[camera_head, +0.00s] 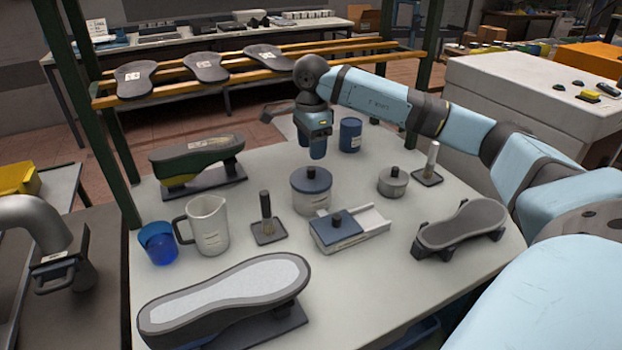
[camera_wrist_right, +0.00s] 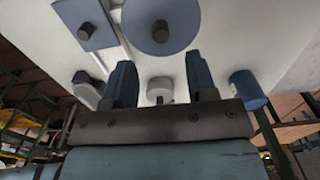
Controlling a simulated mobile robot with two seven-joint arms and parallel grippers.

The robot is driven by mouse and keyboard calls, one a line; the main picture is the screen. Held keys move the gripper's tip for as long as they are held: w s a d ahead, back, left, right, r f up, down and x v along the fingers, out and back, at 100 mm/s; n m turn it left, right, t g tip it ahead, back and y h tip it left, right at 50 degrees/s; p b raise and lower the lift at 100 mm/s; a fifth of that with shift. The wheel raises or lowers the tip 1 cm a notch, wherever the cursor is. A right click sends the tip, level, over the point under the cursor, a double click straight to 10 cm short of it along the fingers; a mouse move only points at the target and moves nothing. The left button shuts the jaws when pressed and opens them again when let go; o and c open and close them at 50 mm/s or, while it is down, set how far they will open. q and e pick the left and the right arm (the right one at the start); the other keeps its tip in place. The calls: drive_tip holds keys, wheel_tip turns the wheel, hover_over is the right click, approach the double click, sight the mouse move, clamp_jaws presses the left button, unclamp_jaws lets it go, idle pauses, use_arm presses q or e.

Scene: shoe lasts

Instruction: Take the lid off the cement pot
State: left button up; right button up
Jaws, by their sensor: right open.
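A round pot (camera_head: 311,203) stands upright near the middle of the table; it looks like the cement pot. Its flat blue lid (camera_head: 312,181) with a dark knob (camera_head: 311,172) sits on it. The lid also shows from above in the right wrist view (camera_wrist_right: 178,42). My right gripper (camera_head: 318,156) hangs, fingers down, just above and behind the lid, apart from it. In the right wrist view its two fingers (camera_wrist_right: 163,85) are spread with nothing held between them. My left gripper is in neither view.
A smaller grey lidded pot (camera_head: 393,187) stands to the right. Shoe lasts stand near the table edges.

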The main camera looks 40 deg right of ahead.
sight(311, 169)
drive_tip(key=shift+w+f, duration=0.1)
drive_tip(key=shift+f, duration=3.45)
clamp_jaws()
